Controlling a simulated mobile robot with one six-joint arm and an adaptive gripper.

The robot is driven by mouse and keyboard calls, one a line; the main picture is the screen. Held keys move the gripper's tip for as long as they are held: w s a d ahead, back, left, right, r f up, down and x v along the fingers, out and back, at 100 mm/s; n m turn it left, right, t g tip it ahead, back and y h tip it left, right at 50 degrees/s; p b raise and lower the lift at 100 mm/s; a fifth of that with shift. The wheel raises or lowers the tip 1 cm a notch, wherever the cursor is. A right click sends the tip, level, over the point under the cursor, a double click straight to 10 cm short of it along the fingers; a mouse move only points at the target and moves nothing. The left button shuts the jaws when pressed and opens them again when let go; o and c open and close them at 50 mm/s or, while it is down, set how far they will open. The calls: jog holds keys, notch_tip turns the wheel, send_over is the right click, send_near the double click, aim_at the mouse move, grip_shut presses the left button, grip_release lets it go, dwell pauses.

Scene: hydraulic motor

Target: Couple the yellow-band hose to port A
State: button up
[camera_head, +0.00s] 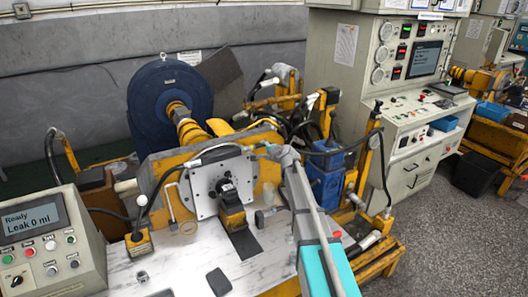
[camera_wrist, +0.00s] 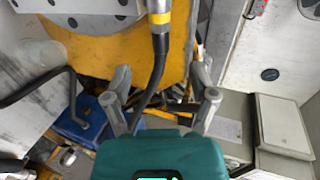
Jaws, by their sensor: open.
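The yellow-band hose (camera_wrist: 159,45) shows in the wrist view. Its metal end fitting with the yellow band is at the top centre, and its black hose bends down between my fingers in the picture. My gripper (camera_wrist: 161,72) is open, with one finger on each side of the hose and no visible grip on it. The fitting's top end is cut off by the frame, so I cannot tell whether it sits in a port. In the head view my arm reaches beside the pale metal plate (camera_head: 202,188) with the dark motor part (camera_head: 228,190). I cannot make out port A's label.
A control box (camera_head: 45,240) at the left reads "Ready, Leak 0 ml". A blue round housing (camera_head: 165,100) stands behind the yellow frame. A blue box (camera_head: 326,182) and other black hoses are right of the plate. A grey console (camera_head: 420,165) stands further right.

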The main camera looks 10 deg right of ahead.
aim_at(256, 147)
jog(key=shift+b+x, duration=1.4)
jog(key=shift+x, duration=2.85)
grip_shut()
